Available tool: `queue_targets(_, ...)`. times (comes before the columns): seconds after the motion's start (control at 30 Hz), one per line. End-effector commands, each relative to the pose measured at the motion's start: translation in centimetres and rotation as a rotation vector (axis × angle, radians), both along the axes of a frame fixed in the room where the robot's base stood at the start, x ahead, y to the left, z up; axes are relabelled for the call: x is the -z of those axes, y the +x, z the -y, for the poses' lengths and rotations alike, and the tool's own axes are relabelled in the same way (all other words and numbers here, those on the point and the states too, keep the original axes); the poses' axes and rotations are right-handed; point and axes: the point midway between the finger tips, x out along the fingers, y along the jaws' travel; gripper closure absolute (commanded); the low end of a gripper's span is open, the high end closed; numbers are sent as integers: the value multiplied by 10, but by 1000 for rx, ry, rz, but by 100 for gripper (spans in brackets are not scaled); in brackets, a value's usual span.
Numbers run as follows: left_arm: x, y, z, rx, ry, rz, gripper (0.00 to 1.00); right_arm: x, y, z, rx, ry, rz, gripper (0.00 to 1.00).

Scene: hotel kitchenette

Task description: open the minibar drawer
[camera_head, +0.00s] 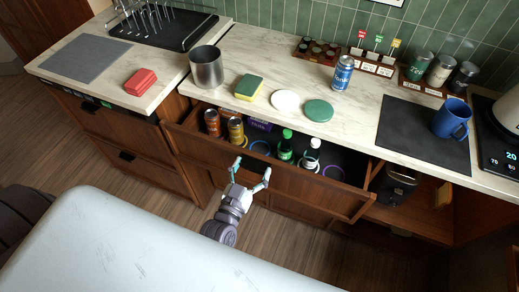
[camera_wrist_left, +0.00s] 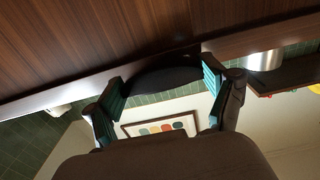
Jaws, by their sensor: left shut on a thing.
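The minibar drawer (camera_head: 290,182) is wooden and stands pulled out from under the counter, with its inside showing. In it are an orange can (camera_head: 212,122), an amber can (camera_head: 236,130), a green bottle (camera_head: 285,146), a white-capped bottle (camera_head: 311,154) and several coloured rings. My left gripper (camera_head: 252,169) is at the drawer's front face. In the left wrist view its teal-padded fingers (camera_wrist_left: 162,94) stand on both sides of the dark drawer handle (camera_wrist_left: 160,79), shut on it. The handle is hidden in the head view. My right gripper is not in view.
The counter (camera_head: 232,58) above holds a steel canister (camera_head: 206,68), a sponge (camera_head: 248,87), two coasters, a blue can (camera_head: 342,74) and a blue mug (camera_head: 451,118). A closed wooden cabinet (camera_head: 130,135) is on the left; an open niche (camera_head: 425,195) is on the right.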

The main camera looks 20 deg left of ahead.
Motion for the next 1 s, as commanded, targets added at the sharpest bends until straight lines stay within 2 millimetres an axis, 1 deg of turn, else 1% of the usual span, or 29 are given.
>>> queue_targets(0.03, -1, -12, 0, 2, 1, -7, 80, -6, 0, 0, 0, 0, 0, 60)
queue_targets(0.1, -1, -25, 0, 1, 0, -7, 80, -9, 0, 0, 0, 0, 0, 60)
queue_targets(0.4, 0, -82, -2, 1, 0, -6, 80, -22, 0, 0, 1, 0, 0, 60)
queue_targets(0.6, 0, -116, -4, 1, -1, -6, 80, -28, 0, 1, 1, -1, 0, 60)
queue_targets(0.8, 0, -141, -4, 1, 0, -4, 80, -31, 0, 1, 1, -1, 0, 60)
queue_targets(1.0, 1, -155, -5, 1, -2, -3, 80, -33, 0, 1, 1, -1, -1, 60)
